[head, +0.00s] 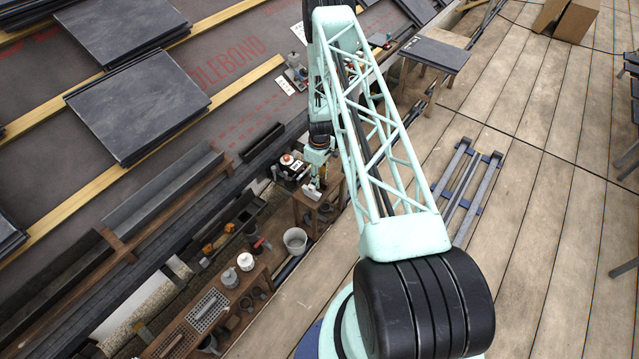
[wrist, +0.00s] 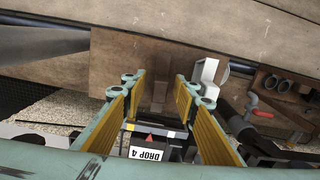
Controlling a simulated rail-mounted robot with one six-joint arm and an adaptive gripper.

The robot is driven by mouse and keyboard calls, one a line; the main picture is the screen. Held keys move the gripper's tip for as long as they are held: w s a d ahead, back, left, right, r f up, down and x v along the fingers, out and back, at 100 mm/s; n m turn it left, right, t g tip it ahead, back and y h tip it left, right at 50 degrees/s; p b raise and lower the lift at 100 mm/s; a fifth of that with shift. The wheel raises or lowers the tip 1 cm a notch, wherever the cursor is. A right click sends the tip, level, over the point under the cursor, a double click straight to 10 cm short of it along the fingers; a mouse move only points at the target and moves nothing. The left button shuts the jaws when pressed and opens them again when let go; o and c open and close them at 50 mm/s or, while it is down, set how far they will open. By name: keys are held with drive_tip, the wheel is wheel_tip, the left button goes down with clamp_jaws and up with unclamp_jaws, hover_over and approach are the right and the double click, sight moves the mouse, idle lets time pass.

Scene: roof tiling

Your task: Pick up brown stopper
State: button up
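My gripper (wrist: 160,88) is open in the wrist view, its two yellow-padded fingers well apart with nothing between the pads. Past the fingertips, a small brown block (wrist: 158,92), which looks like the stopper, shows against a brown wooden surface (wrist: 115,62). It is in line with the gap and seems apart from both fingers; its exact shape is unclear. In the head view my gripper (head: 313,187) is small, low over a wooden stand (head: 328,207); the stopper cannot be made out there.
A white bracket (wrist: 207,72) is close beside the right finger. A red-handled valve (wrist: 258,107) lies farther right. A "DROP 4" label (wrist: 146,153) shows below. Open decking (head: 540,200) is at right.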

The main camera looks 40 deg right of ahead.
drive_tip(key=shift+c, duration=0.2)
drive_tip(key=c, duration=0.8)
drive_tip(key=shift+r, duration=0.15)
drive_tip(key=shift+r+p, duration=0.85)
drive_tip(key=shift+r, duration=4.05)
